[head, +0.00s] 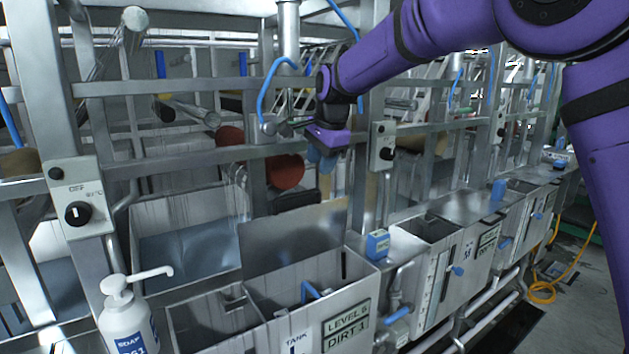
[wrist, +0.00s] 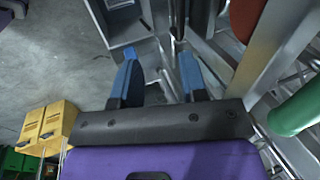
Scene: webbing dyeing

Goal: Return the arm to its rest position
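My purple arm (head: 420,35) reaches in from the upper right of the head view toward the steel frame. My gripper (head: 318,160) hangs at its end, in front of the frame's horizontal rail and close to a dark red roller end. In the wrist view, the two blue fingers of my gripper (wrist: 160,75) stand apart, and I see nothing held between them. Beyond them are steel frame parts and grey floor. How far the fingers are from the frame is hard to tell.
A soap pump bottle (head: 126,315) stands front left, by an open tank (head: 310,285) with a raised lid. A control box with a knob (head: 78,210) is at left. Yellow crates (wrist: 45,128) and a green roller (wrist: 298,112) flank my gripper. Floor at right holds a yellow hose (head: 545,290).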

